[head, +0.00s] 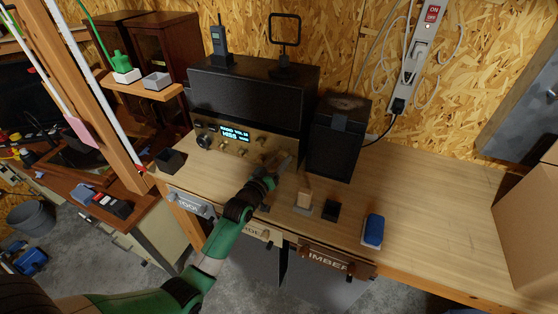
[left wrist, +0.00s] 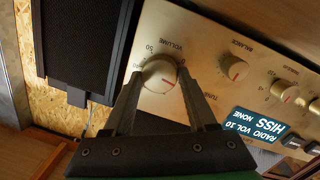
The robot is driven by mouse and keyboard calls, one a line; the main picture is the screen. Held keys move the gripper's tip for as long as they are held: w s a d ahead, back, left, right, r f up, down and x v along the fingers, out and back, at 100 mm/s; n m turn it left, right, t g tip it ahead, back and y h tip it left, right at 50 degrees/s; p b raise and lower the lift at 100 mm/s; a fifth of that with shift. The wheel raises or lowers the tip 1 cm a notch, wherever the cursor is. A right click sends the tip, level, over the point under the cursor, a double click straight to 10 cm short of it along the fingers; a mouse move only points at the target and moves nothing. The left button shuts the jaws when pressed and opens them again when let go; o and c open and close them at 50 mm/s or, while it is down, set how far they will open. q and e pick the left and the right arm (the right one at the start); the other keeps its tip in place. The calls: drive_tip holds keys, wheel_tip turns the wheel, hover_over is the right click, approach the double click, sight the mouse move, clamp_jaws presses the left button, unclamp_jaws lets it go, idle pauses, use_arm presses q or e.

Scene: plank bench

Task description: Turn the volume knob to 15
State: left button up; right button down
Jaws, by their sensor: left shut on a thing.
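The volume knob (left wrist: 158,78) is a round silver knob on the brass-coloured front panel of the radio (head: 215,143). Its red mark points toward the lower right in the left wrist view, and the scale shows 0 and 50 above it. My left gripper (head: 277,163) is at the right end of the panel; in the left wrist view its fingers (left wrist: 159,82) are shut on the knob's two sides. The lit display (left wrist: 255,131) reads RADIO VOL 10, HISS NONE; in the head view the display (head: 235,133) is small. My right gripper is not in view.
The balance knob (left wrist: 234,68) and smaller knobs sit beside the volume knob. A black speaker (head: 336,140) stands close to the right of the radio. A wooden block (head: 305,199), a small black block (head: 331,210) and a blue block (head: 373,230) are on the bench.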

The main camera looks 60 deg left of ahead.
use_arm(q)
drive_tip(key=m+p, duration=0.1)
drive_tip(key=m, duration=0.3)
drive_tip(key=shift+m, duration=0.3)
drive_tip(key=shift+g, duration=0.3)
drive_tip(key=o, duration=1.4)
drive_tip(key=shift+c, duration=0.2)
drive_tip(key=p+v, duration=0.3)
drive_tip(key=v, duration=0.8)
drive_tip(key=shift+d, duration=0.35)
drive_tip(key=shift+s, duration=0.15)
